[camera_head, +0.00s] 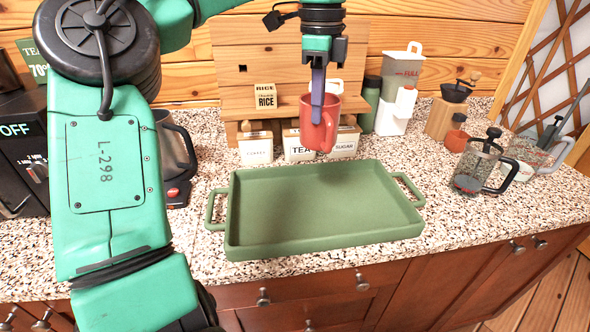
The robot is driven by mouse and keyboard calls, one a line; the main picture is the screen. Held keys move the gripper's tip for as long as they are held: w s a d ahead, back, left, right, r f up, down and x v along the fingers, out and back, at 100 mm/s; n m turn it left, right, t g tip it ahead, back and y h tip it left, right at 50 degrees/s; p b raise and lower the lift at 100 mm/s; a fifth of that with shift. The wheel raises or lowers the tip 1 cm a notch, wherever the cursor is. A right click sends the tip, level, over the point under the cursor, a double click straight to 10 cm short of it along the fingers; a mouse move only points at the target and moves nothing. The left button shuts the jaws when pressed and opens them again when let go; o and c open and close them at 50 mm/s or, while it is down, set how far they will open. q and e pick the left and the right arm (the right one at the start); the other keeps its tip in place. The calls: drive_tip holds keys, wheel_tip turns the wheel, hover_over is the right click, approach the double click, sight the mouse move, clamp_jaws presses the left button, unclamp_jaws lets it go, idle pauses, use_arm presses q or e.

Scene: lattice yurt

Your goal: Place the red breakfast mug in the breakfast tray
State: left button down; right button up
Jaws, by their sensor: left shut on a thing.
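The red breakfast mug (312,133) hangs upright in the air, a little above the counter near the back edge of the tray. My left gripper (318,95) points down from above and is shut on the mug at its upper rim. The breakfast tray (236,240) is green, rectangular and empty, with a loop handle at each end, and lies flat on the speckled counter. The mug appears over or just behind the tray's back rim; I cannot tell which. My right gripper is not in view.
Behind the mug stand coffee (256,148), tea (298,150) and sugar (345,142) canisters. A French press (477,168) and a glass jug (535,158) stand at the right. A kettle (172,150) is at the left. Counter is free right of the tray.

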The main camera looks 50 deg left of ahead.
use_arm(q)
drive_tip(key=f, duration=0.2)
drive_tip(key=d+f, duration=0.1)
drive_tip(key=f, duration=0.1)
drive_tip(key=w+f, duration=0.1)
drive_tip(key=f, duration=0.1)
drive_tip(key=shift+w+d+f, duration=0.1)
drive_tip(key=shift+d+f, duration=0.05)
drive_tip(key=shift+d, duration=0.05)
drive_tip(key=f, duration=0.8)
drive_tip(key=f+p, duration=0.1)
drive_tip(key=f, duration=0.2)
drive_tip(key=shift+a+f, duration=0.25)
drive_tip(key=shift+f, duration=0.15)
drive_tip(key=shift+a, duration=0.2)
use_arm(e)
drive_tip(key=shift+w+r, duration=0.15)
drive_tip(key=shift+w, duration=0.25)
use_arm(q)
drive_tip(key=shift+s+f, duration=0.15)
drive_tip(key=shift+s, duration=0.05)
drive_tip(key=c, duration=1)
unclamp_jaws()
drive_tip(key=shift+d, duration=0.15)
drive_tip(key=shift+c, duration=0.2)
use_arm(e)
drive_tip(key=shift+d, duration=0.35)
